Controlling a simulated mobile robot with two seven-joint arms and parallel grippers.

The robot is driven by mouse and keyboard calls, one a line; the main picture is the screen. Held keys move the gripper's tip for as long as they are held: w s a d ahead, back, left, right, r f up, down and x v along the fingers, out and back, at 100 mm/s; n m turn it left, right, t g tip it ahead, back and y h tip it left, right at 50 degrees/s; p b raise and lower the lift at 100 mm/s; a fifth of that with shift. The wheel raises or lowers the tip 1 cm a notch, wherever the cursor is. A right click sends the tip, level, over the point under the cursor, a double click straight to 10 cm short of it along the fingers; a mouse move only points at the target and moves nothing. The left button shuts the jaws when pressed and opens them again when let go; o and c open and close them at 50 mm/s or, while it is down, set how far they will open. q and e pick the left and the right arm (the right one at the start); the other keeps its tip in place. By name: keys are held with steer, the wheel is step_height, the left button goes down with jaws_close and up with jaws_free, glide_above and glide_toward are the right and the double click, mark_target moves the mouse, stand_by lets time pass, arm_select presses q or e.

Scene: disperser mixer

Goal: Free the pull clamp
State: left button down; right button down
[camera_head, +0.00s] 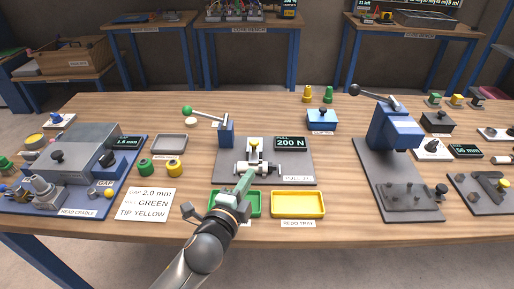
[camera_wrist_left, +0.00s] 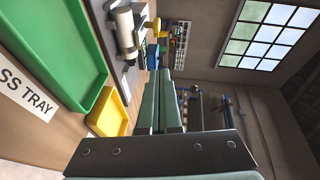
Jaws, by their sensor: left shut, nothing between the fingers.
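The pull jig's grey plate (camera_head: 225,160) lies at mid-table. On it stands a pale metal clamp fixture (camera_head: 256,167) with a dark bar through it and a yellow piece (camera_head: 255,145) on top. A display reading 200 N (camera_head: 290,143) stands behind it to the right. My left gripper (camera_head: 246,176), with green fingers, is shut and empty just in front of the fixture; I cannot tell whether it touches. In the left wrist view the shut fingers (camera_wrist_left: 168,78) point past the fixture's pale roller (camera_wrist_left: 124,28) and the yellow piece (camera_wrist_left: 157,28). My right gripper is out of view.
A green tray (camera_head: 256,211) lies under my left arm, with a yellow redo tray (camera_head: 298,205) to its right. A blue lever press (camera_head: 226,133) stands behind left, a larger one (camera_head: 393,128) at right. The head cradle (camera_head: 80,150) is at left.

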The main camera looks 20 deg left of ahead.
arm_select(q)
glide_toward(254, 140)
steer(key=w+d, duration=0.1)
steer(key=d, duration=0.2)
steer(key=w+d, duration=0.1)
steer(key=d, duration=0.1)
steer(key=shift+w+f, duration=0.15)
steer(key=shift+w, duration=0.15)
steer(key=shift+w+a+f, duration=0.25)
steer(key=shift+w+a, duration=0.6)
steer(key=shift+a, duration=0.15)
steer(key=shift+w+a+f, duration=0.15)
steer(key=shift+w+a, duration=0.25)
steer(key=shift+a, duration=0.05)
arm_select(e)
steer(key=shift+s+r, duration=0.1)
